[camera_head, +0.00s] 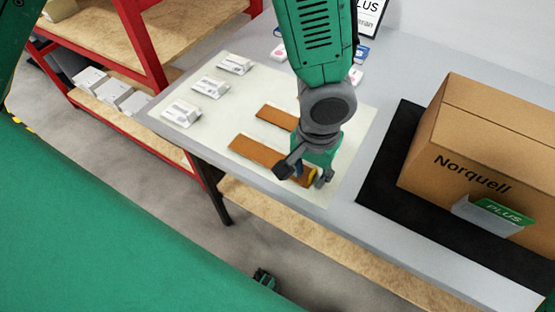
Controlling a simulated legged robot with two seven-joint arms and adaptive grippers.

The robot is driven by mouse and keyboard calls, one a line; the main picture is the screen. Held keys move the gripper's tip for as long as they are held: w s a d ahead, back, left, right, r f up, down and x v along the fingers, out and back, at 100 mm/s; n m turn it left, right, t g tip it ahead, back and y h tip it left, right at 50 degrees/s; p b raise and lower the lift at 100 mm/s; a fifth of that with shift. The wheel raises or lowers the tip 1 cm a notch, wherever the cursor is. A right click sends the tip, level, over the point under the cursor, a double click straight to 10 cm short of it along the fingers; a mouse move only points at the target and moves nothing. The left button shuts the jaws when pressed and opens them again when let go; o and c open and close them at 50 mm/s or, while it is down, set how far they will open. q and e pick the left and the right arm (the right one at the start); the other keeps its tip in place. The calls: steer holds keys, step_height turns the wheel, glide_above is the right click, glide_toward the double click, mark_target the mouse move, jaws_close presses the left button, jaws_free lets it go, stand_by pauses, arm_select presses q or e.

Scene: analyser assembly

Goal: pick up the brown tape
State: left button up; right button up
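Two flat brown strips lie on the pale mat (230,120) on the grey table; I cannot tell whether either is the brown tape. The far strip (274,117) runs partly behind my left arm. The near strip (254,149) reaches under my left gripper. My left gripper (304,174) points down at the near strip's right end, its dark fingers spread apart. A small yellow-brown thing (313,176) with a blue patch beside it shows between the fingers. The gripper covers part of it, and contact is unclear.
A cardboard box (485,150) marked Norquell stands on a black mat (376,193) to the right. Several white parts (182,112) lie along the pale mat's left side. A red-framed shelf (150,45) stands at the left. A sign (371,15) stands behind my arm.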

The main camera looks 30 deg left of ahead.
arm_select(q)
steer(key=shift+d, duration=0.3)
jaws_close()
steer(key=shift+d, duration=0.15)
